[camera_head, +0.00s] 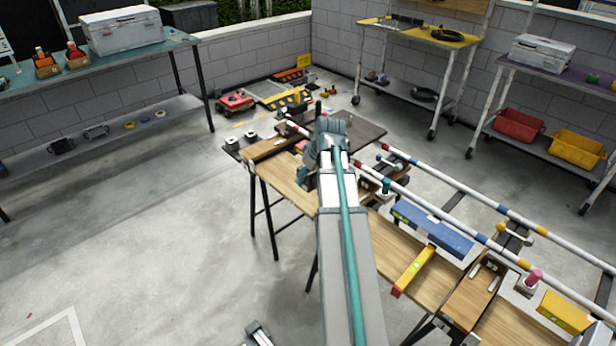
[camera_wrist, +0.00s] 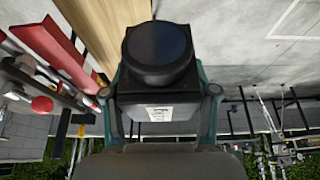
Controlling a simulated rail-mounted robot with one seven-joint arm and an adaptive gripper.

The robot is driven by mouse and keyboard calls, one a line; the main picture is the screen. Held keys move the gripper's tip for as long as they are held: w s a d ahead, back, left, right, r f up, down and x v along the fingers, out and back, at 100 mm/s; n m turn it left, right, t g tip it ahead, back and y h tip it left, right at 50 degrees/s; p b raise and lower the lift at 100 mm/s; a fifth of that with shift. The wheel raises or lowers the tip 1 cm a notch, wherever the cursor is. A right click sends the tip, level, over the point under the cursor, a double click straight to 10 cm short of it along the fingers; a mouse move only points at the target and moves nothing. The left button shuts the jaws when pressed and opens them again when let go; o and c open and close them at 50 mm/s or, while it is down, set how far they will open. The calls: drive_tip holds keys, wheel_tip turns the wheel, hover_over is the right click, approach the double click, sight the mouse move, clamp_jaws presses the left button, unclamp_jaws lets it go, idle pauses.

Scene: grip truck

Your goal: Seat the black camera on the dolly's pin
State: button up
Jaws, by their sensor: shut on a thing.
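The black camera (camera_wrist: 158,48) fills the upper middle of the wrist view, its round dark face toward me and a small white label below. My gripper (camera_wrist: 161,88) is shut on it, with a teal-edged finger on either side. In the head view my arm hides the gripper and the camera. A teal pin (camera_head: 386,186) stands beside the striped rails, right of my arm. A pink-topped pin (camera_head: 533,277) stands farther right on a pale plate. I cannot tell which belongs to the dolly. A red round-ended part (camera_wrist: 42,104) shows at left in the wrist view.
Striped rails (camera_head: 460,220) run along the wooden workbench (camera_head: 280,175). Side shelves hold coolers and bins. The floor at left is largely clear.

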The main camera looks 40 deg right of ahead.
drive_tip(key=shift+r+p, duration=1.3)
drive_tip(key=shift+r, duration=0.7)
